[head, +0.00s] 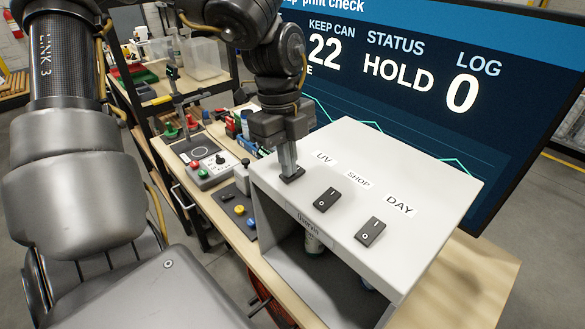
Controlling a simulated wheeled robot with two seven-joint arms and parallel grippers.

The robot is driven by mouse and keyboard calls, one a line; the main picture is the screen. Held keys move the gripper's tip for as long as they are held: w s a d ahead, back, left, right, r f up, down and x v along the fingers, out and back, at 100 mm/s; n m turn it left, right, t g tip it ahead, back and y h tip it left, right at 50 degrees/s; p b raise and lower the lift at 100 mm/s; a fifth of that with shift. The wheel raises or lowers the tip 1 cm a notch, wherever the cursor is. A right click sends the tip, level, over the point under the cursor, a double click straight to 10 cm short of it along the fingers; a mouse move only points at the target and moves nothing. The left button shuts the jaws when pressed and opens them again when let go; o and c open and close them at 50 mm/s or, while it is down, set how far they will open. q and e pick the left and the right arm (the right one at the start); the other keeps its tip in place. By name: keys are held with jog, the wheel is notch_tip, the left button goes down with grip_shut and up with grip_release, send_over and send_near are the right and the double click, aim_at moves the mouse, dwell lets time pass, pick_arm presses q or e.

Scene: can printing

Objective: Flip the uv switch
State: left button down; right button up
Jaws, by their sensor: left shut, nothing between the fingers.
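A white box (370,150) carries three black rocker switches on its top, labelled UV, SHOP and DAY. The UV switch (293,178) is at the left and is mostly covered by my left gripper (288,170). The gripper points down with its fingers shut, and the tips are at the switch; I cannot tell whether they press on it or which way it is tipped. The SHOP switch (327,200) and the DAY switch (370,232) stand clear to the right. My right gripper is not in view.
A large screen (450,80) stands behind the box and reads HOLD. Left of the box, the wooden bench holds a control panel (208,160) with red and green buttons and a panel (240,212) with yellow and blue buttons. Cans stand partly hidden inside the box.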

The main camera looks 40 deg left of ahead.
pick_arm(q)
notch_tip(320, 180, up, 7)
jog(key=p, duration=0.4)
dwell(0.5)
jog(key=shift+s+a+f, duration=0.1)
dwell(0.4)
